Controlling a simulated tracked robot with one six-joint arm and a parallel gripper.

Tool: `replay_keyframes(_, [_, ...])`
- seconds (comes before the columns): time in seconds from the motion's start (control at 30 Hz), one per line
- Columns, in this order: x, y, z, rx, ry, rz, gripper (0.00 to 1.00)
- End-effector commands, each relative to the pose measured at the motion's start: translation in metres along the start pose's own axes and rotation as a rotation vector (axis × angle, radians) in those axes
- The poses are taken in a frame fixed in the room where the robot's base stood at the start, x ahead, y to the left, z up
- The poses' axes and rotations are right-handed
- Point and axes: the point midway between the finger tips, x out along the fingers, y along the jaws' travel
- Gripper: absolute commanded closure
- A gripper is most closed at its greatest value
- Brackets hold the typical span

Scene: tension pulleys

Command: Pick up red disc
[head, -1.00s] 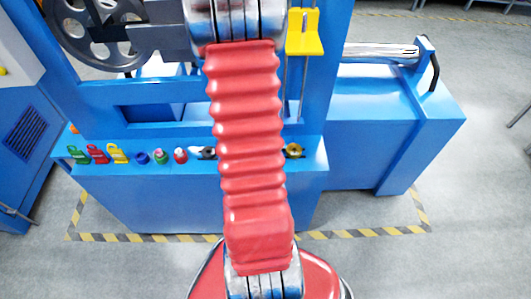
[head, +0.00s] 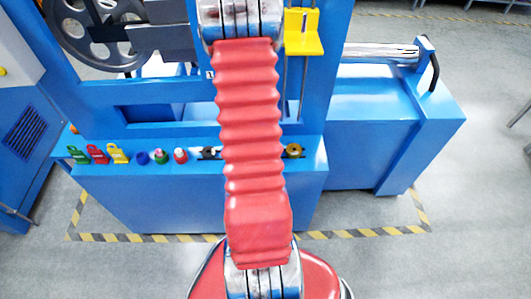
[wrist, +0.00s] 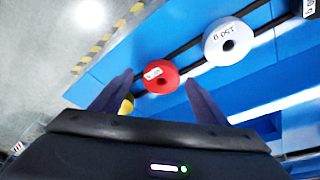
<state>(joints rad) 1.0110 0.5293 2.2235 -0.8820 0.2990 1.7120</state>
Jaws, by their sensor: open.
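The red disc (wrist: 160,76) shows in the wrist view, round with a dark centre hole and a white label on its face. It sits on a dark rod against a blue surface. My gripper (wrist: 158,80) is open, with one dark finger on each side below the disc. The disc appears between the fingertips, and I see nothing held. How far the tips are from the disc is hard to tell. In the head view my red arm hides the gripper, and I cannot make out the disc there.
A white disc (wrist: 228,42) with printed lettering is right beside the red one on the rod. A yellow part (wrist: 126,106) shows partly behind the left finger. In the head view, a blue machine (head: 190,195) carries small coloured parts on its ledge and a yellow bracket (head: 303,38).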

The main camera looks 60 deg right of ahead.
Motion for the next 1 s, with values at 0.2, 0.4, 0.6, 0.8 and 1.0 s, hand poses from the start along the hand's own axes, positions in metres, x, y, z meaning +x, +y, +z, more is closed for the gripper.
replay_keyframes(0.2, [0.0032,-0.0002,0.0001,0.001,0.0,-0.001,0.33])
replay_keyframes(0.4, [0.003,-0.0003,0.0002,0.0,0.0,-0.001,0.33])
replay_keyframes(0.6, [0.0029,-0.0004,0.0003,0.0,0.0,-0.001,0.33])
replay_keyframes(0.8, [0.0029,-0.0004,0.0003,0.0,0.0,-0.001,0.47])
replay_keyframes(1.0, [0.0029,-0.0003,0.0004,0.0,0.0,-0.001,0.61])
